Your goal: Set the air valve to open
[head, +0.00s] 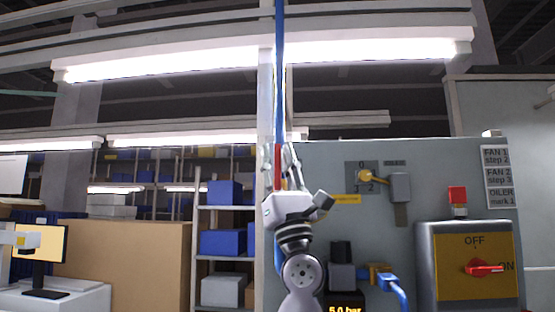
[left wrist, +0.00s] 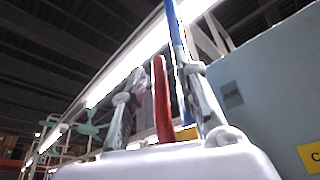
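The air valve's red lever (head: 278,168) stands upright along the blue air pipe (head: 280,75), which comes down from above. In the left wrist view the red lever (left wrist: 162,105) rises between my left gripper's fingers, and the blue pipe (left wrist: 177,38) runs up behind the right finger. My left gripper (head: 279,160) points up with its fingers on either side of the lever. It is open, with gaps showing between the lever and the fingers. The valve body is hidden by the gripper. My right gripper is in neither view.
A grey panel (head: 430,165) stands right of the pipe, with a rotary dial (head: 367,177), a switch box (head: 437,265) with a red handle, and a blue hose (head: 398,288). A display (head: 345,309) reads 5.0 bar. Shelves (head: 205,255) stand behind on the left.

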